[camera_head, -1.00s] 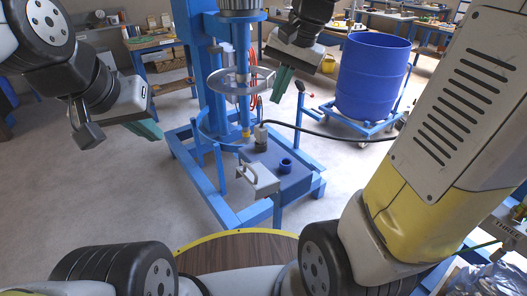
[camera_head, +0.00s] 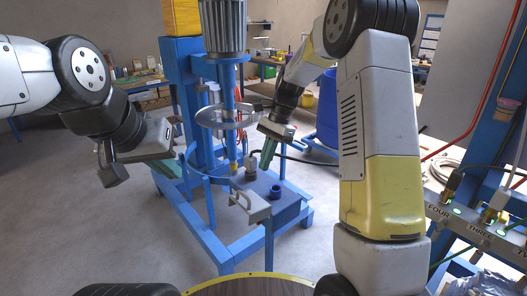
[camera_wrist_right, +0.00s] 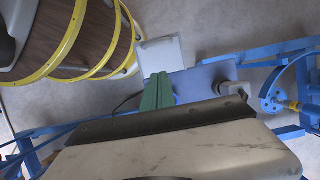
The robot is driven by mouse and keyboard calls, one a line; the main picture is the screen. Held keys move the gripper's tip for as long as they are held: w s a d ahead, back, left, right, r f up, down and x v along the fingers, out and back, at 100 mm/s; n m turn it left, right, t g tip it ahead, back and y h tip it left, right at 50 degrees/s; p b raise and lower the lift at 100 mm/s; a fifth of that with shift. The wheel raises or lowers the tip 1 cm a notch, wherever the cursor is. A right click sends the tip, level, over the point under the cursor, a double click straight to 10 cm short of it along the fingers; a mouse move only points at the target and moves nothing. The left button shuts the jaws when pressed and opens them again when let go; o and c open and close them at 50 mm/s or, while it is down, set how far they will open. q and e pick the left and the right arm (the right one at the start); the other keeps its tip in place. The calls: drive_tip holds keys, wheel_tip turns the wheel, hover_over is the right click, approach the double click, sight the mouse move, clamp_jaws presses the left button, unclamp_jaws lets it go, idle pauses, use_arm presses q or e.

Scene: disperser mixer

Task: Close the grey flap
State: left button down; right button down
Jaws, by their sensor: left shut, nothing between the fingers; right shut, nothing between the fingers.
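The grey flap (camera_head: 252,208) is a small light-grey plate with a bar handle, at the front corner of the blue disperser stand in the head view. A light-grey plate, apparently the flap, also shows in the right wrist view (camera_wrist_right: 160,54), just beyond the fingertips. My right gripper (camera_head: 267,155) has green fingers, shut and empty, pointing down above the back right of the flap, apparently apart from it. Its fingers (camera_wrist_right: 158,88) overlap the plate's lower edge in the wrist view. My left gripper (camera_head: 170,168) is shut and empty, left of the stand.
A blue cup (camera_head: 275,192) sits on the blue platform beside the flap. A blue barrel (camera_head: 327,112) stands behind my right arm. Floor at left is free.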

approach(254, 200)
drive_tip(key=shift+s+a+f, duration=0.6)
drive_tip(key=shift+a+f, duration=0.05)
drive_tip(key=shift+f, duration=0.05)
drive_tip(key=shift+s+a+f, duration=0.15)
drive_tip(key=shift+s+a, duration=0.15)
drive_tip(key=shift+a, duration=0.15)
drive_tip(key=shift+s+a+f, duration=0.2)
drive_tip(key=shift+s+a, duration=0.1)
drive_tip(key=shift+a, duration=0.15)
drive_tip(key=shift+s+a+f, duration=0.25)
drive_tip(key=shift+s+a, duration=0.05)
drive_tip(key=shift+a, duration=0.15)
